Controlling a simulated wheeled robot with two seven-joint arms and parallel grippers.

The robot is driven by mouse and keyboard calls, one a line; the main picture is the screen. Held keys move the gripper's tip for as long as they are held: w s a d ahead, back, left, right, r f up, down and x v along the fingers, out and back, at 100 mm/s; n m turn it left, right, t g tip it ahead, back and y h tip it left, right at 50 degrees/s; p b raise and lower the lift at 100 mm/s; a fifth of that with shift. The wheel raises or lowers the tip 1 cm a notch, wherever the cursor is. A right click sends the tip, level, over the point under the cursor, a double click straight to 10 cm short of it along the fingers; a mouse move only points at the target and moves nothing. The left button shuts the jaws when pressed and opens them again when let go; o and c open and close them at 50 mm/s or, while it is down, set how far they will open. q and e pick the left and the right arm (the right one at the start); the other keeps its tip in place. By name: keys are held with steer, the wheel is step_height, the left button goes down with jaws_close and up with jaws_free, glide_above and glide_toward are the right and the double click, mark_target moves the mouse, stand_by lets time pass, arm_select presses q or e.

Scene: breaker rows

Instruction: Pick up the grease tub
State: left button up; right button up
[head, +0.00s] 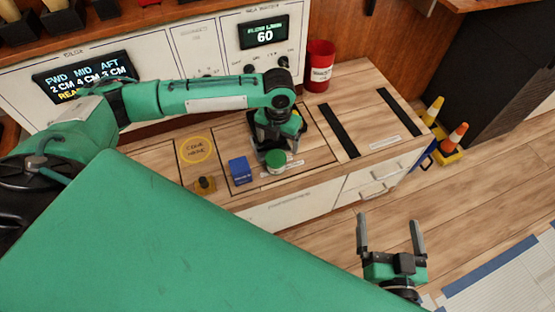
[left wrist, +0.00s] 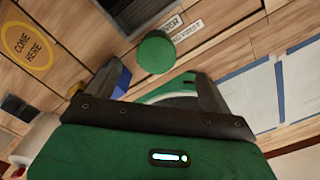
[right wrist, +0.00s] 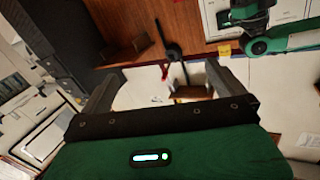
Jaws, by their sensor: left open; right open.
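The grease tub appears to be the small round tub with a green lid (head: 276,159), standing on the wooden counter. Its green lid also shows in the left wrist view (left wrist: 155,52), ahead of and between the open fingers. My left gripper (head: 270,150) is right above and behind the tub in the head view, open, with nothing seen in its jaws. Whether a finger touches the tub cannot be told. My right gripper (head: 390,235) is open and empty, out over the floor at the lower right, away from the counter.
A blue box (head: 240,170) stands just left of the tub, and a yellow-brown knobbed item (head: 204,185) further left. A red bin (head: 319,66) stands at the back of the counter. Dark strips (head: 340,131) lie to the right.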

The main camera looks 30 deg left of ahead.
mark_target(276, 157)
arm_select(q)
step_height(276, 157, down, 5)
steer(key=shift+r+b, duration=0.1)
steer(key=shift+b, duration=0.45)
steer(key=shift+f, duration=0.45)
steer(key=f, duration=0.1)
steer(key=f+b, duration=0.1)
steer(key=f, duration=0.1)
steer(key=f+b, duration=0.1)
steer(key=shift+s+a+f, duration=0.2)
steer(key=shift+s+a, duration=0.05)
steer(key=shift+s, duration=0.1)
steer(key=shift+f, duration=0.25)
steer(key=c, duration=1.2)
steer(key=shift+c, duration=0.2)
arm_select(e)
steer(key=d+r+t, duration=0.2)
steer(key=r+t, duration=0.3)
steer(key=r, duration=0.2)
steer(key=d+r+t, duration=0.2)
steer(key=r+t, duration=0.3)
steer(key=r, duration=0.3)
steer(key=shift+w+d+r+y, duration=0.25)
steer(key=shift+d+y, duration=0.15)
arm_select(q)
steer(key=shift+r, duration=0.15)
